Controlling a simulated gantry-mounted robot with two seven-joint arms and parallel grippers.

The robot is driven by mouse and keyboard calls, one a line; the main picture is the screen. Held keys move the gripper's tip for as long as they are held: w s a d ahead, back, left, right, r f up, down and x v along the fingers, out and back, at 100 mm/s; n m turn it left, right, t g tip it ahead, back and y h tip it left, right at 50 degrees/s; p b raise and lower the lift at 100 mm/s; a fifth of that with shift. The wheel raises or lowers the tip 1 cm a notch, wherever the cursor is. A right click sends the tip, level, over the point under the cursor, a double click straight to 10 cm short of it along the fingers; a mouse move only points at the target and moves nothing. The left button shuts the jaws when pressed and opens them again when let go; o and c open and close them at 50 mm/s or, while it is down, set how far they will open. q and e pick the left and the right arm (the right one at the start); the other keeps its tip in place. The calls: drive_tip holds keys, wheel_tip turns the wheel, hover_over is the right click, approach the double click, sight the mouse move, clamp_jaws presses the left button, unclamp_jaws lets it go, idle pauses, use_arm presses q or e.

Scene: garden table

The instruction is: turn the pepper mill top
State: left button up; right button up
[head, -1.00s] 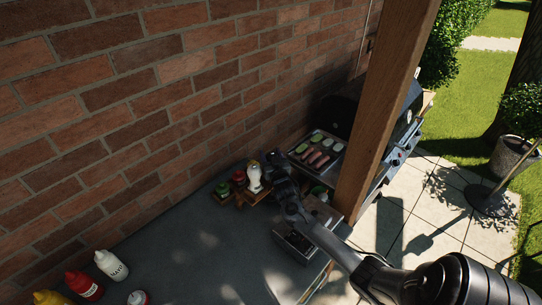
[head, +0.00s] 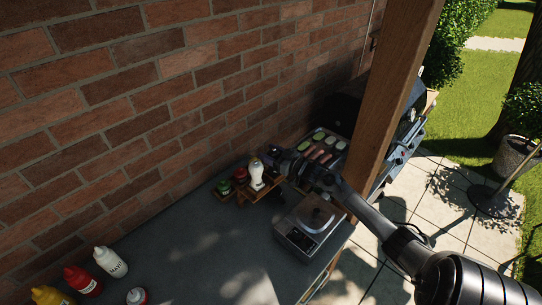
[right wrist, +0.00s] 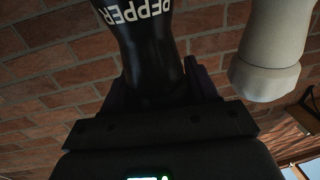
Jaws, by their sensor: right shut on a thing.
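The black pepper mill, marked PEPPER, fills the top middle of the right wrist view (right wrist: 140,45). In the head view, its dark top (head: 268,154) partly shows behind my right gripper, beside the white mill (head: 256,174). My right gripper (head: 280,162) reaches in from the right. The mill's far end runs out of the wrist picture. My left gripper is not in view.
The white mill (right wrist: 270,50) stands close by on a small wooden stand (head: 262,190). Red and green jars (head: 240,174) are to its left. A brick wall (head: 150,110) rises behind, and a wooden post (head: 388,110) stands right.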

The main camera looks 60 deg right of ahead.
drive_tip(key=shift+f+n+y+b, duration=0.1)
drive_tip(key=shift+n+y+b, duration=0.35)
drive_tip(key=shift+y, duration=0.35)
drive_tip(key=shift+a+n+y, duration=0.1)
drive_tip(key=shift+n+y, duration=0.15)
drive_tip(key=shift+y, duration=0.05)
idle(0.7)
drive_tip(key=o, duration=0.7)
drive_tip(key=shift+o, duration=0.2)
drive_tip(key=shift+s, duration=0.15)
drive_tip(key=s, duration=1)
drive_tip(key=shift+s+d, duration=0.25)
drive_tip(key=shift+s, duration=0.05)
drive_tip(key=shift+o, duration=0.5)
